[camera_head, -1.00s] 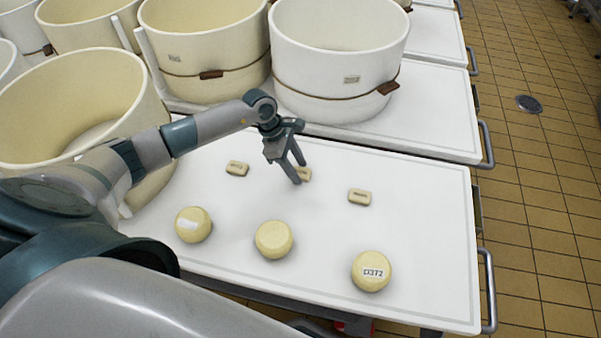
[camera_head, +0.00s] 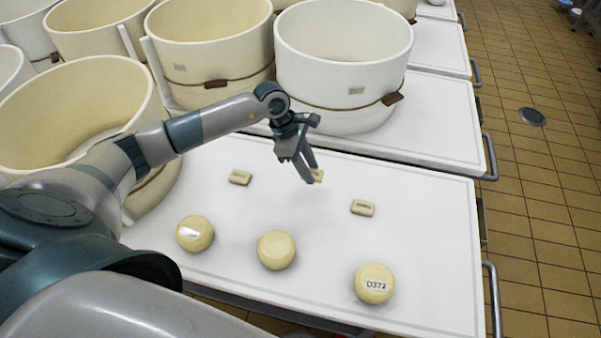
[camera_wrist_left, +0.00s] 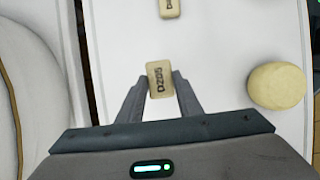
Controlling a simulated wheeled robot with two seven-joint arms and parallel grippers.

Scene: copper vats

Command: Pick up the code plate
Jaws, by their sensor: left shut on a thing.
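My left gripper (camera_head: 309,177) is shut on a small cream code plate (camera_head: 317,175) above the white table, near its back edge. In the left wrist view the plate (camera_wrist_left: 158,79) is between the two fingertips (camera_wrist_left: 160,86), with dark characters that look like "D205". A second code plate (camera_head: 240,177) lies on the table to the left. A third code plate (camera_head: 362,208) lies to the right. One of the lying plates also shows at the top of the left wrist view (camera_wrist_left: 170,7). My right gripper is not in view.
Three round cheeses stand along the front of the table (camera_head: 430,240): left (camera_head: 195,233), middle (camera_head: 276,250) and right (camera_head: 375,283), the last labelled "D372". Large cream and white vats (camera_head: 340,65) stand behind and to the left. The table's right part is clear.

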